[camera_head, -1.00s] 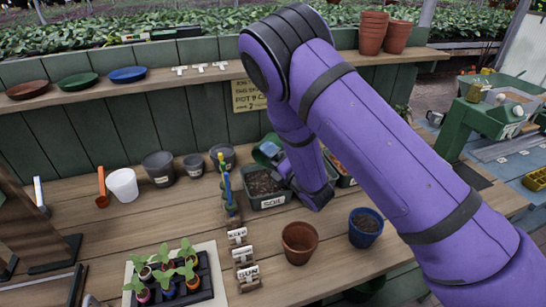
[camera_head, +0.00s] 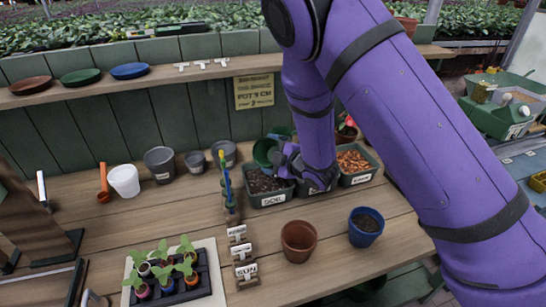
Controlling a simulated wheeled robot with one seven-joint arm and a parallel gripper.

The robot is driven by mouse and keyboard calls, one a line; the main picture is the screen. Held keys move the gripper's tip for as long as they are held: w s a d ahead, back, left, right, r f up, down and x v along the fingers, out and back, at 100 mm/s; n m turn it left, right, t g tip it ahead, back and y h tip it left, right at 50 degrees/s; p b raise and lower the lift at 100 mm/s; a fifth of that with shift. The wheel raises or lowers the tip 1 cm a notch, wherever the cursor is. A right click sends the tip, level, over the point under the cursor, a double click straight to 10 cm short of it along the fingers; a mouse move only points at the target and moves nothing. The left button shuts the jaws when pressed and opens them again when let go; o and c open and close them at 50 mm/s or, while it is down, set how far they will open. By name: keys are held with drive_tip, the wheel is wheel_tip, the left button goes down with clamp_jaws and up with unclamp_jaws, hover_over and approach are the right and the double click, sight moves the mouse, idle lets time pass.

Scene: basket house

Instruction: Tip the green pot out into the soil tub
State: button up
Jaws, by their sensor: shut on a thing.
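The green pot (camera_head: 264,151) is tilted on its side above the back of the soil tub (camera_head: 268,201). My gripper (camera_head: 281,160) is shut on the pot from the right; the arm partly hides the fingers. The soil tub is a dark green-grey box with a white SOIL label, and dark soil shows inside it. I cannot tell whether anything is falling from the pot.
A tub of orange-brown pebbles (camera_head: 353,161) stands right of the soil tub, with another tub between them mostly behind my arm. A terracotta pot (camera_head: 299,241) and a blue pot of soil (camera_head: 366,227) stand in front. Colored-handled tools (camera_head: 228,185) stand close left.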

wheel_tip(320, 180, up, 2)
drive_tip(key=m+g, duration=0.1)
drive_tip(key=m, duration=0.2)
drive_tip(key=shift+s+r+g, duration=0.1)
drive_tip(key=shift+g, duration=0.3)
drive_tip(key=shift+m+g, duration=0.4)
drive_tip(key=shift+m, duration=0.3)
drive_tip(key=shift+s+a+m+g+y, duration=0.15)
drive_tip(key=shift+m+g+y, duration=0.15)
drive_tip(key=shift+m+g, duration=0.25)
drive_tip(key=shift+s+a+m+g+y, duration=0.1)
drive_tip(key=shift+m+g+y, duration=0.25)
drive_tip(key=shift+m, duration=0.4)
drive_tip(key=shift+s, duration=0.1)
